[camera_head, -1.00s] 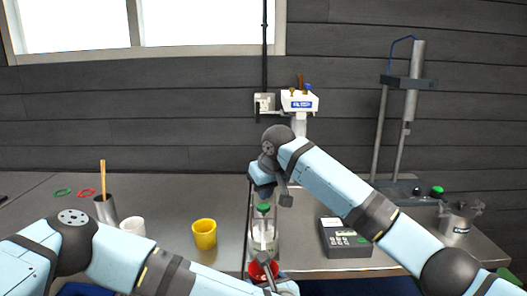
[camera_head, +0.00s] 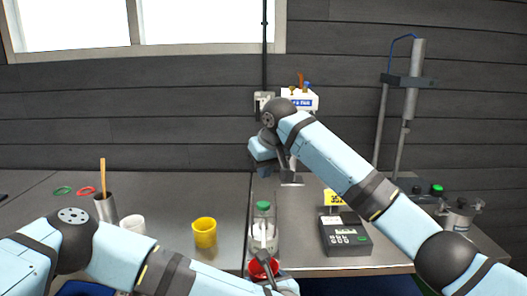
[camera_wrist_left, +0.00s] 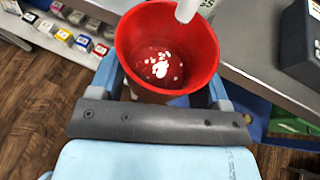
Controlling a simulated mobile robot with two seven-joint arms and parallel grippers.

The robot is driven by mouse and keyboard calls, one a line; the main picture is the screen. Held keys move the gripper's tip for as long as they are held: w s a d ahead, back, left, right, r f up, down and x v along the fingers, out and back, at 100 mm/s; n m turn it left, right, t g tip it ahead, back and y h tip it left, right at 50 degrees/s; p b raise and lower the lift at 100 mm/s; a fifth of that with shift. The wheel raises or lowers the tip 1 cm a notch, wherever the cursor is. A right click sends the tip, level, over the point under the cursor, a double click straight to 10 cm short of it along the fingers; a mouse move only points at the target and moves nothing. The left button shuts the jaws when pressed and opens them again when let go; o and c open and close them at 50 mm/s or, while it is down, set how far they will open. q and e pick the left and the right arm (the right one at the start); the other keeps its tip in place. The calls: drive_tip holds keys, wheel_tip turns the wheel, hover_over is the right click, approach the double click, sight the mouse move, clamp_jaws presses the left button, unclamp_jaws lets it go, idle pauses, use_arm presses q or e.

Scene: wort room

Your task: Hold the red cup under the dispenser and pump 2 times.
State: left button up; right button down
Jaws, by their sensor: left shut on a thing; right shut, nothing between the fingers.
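The red cup (camera_head: 258,270) is at the front edge of the bench, just in front of the dispenser (camera_head: 263,236), a clear bottle with a green top. In the left wrist view the red cup (camera_wrist_left: 128,40) is upright, seen from above, with white patches on its inside bottom. A pale spout (camera_wrist_left: 188,10) reaches over its far rim. My left gripper (camera_wrist_left: 163,92) is shut around the cup's sides; in the head view my arm partly hides it. My right gripper (camera_head: 290,182) is shut and empty, above and slightly right of the green top, apart from it.
A yellow cup (camera_head: 205,233) and a white cup (camera_head: 133,224) stand to the left, near a metal beaker (camera_head: 105,208) with a wooden stick. A dark keypad device (camera_head: 346,238) with a yellow sign (camera_head: 334,198) stands right of the dispenser, partly beneath my right arm.

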idle(0.5)
use_arm(q)
drive_tip(key=s+b, duration=0.2)
drive_tip(key=s, duration=0.7)
drive_tip(key=shift+b, duration=0.35)
use_arm(e)
drive_tip(key=shift+f, duration=1.35)
use_arm(q)
drive_tip(key=shift+s, duration=0.1)
use_arm(e)
drive_tip(key=shift+s+f, duration=0.1)
